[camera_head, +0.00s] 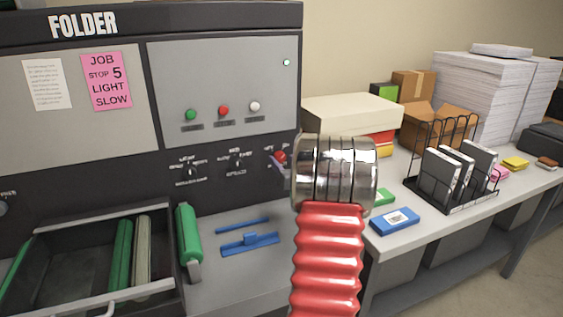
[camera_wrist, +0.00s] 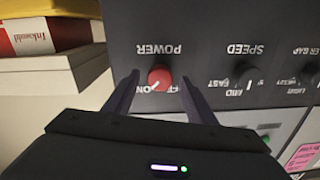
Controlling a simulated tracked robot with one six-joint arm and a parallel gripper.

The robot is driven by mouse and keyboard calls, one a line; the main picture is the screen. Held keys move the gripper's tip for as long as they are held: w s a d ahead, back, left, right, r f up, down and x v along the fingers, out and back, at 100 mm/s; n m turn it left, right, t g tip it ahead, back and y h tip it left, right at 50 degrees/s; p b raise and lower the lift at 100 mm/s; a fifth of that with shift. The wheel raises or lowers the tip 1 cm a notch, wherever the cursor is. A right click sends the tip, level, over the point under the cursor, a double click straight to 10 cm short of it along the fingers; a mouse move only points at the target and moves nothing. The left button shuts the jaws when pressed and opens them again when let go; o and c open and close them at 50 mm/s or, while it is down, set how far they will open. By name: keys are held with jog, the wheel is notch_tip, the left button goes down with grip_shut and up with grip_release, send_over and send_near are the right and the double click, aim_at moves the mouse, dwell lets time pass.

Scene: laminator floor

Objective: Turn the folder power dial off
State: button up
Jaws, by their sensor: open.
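The red power dial (camera_wrist: 160,77) is on the dark front panel of the folder, under the word POWER, which is upside down in the wrist view. Its pale mark seems to point down-left, toward ON. In the head view the dial (camera_head: 280,156) shows just left of my arm. My gripper (camera_wrist: 159,79) is open, with one dark finger on each side of the dial. I see small gaps between fingers and dial; contact cannot be made out. Most of my gripper is hidden behind my arm in the head view.
The speed dial (camera_wrist: 246,76) sits beside the power dial. Green, red and white buttons are on the grey panel (camera_head: 222,75) above. Boxes (camera_head: 350,112) stand right of the folder. A dark tray (camera_head: 85,255) is at left.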

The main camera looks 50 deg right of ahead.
jog(key=shift+w+d, duration=0.35)
jog(key=shift+w, duration=0.25)
jog(key=shift+c, duration=0.4)
jog(key=shift+a, duration=0.15)
jog(key=c, duration=1)
jog(key=shift+o, duration=0.2)
